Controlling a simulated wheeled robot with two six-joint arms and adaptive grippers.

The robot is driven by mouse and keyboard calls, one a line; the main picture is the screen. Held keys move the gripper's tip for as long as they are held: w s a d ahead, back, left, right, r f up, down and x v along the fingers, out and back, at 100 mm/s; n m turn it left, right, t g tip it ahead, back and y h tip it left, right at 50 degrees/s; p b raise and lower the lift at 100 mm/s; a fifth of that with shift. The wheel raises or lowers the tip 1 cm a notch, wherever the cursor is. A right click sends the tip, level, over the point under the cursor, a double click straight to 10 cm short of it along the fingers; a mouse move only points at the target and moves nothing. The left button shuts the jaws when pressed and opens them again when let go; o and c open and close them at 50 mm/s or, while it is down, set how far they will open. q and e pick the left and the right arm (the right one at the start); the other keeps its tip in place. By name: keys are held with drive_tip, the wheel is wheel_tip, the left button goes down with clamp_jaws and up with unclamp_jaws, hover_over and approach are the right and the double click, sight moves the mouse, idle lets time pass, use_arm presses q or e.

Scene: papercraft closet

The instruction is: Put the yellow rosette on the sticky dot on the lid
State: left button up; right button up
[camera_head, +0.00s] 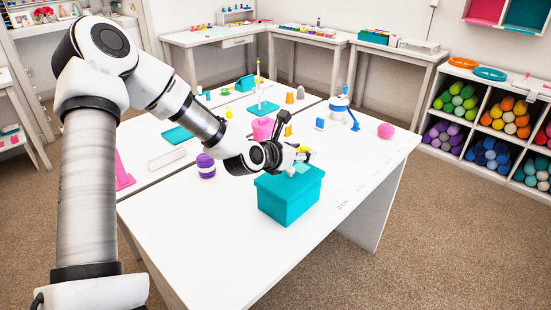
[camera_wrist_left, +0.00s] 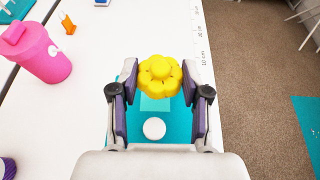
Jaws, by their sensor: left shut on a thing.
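The yellow rosette (camera_wrist_left: 160,77) is between the two fingers of my left gripper (camera_wrist_left: 161,98), which is shut on it. In the head view the rosette (camera_head: 304,149) shows as a small yellow patch at the fingertips of my left gripper (camera_head: 299,152), above the teal box. The teal box (camera_head: 290,205) stands on the white table, with its lid (camera_head: 268,183) on. In the left wrist view a white round dot (camera_wrist_left: 154,129) lies on the teal lid (camera_wrist_left: 183,133), nearer my wrist than the rosette. A paler square patch lies below the rosette. My right gripper is out of view.
The table's front is clear. Shelves of coloured rolls (camera_head: 492,118) stand at right.

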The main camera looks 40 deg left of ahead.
sight(298, 170)
use_arm(q)
drive_tip(key=f+b, duration=0.3)
drive_tip(key=shift+s+a+f, duration=0.2)
drive_tip(key=shift+s+f, duration=0.1)
drive_tip(key=shift+w+a+f, duration=0.15)
drive_tip(key=shift+f, duration=0.05)
drive_tip(key=shift+w+r, duration=0.1)
drive_tip(key=shift+c, duration=0.3)
drive_tip(key=shift+d, duration=0.2)
drive_tip(key=o, duration=0.8)
drive_tip(key=shift+a, duration=0.1)
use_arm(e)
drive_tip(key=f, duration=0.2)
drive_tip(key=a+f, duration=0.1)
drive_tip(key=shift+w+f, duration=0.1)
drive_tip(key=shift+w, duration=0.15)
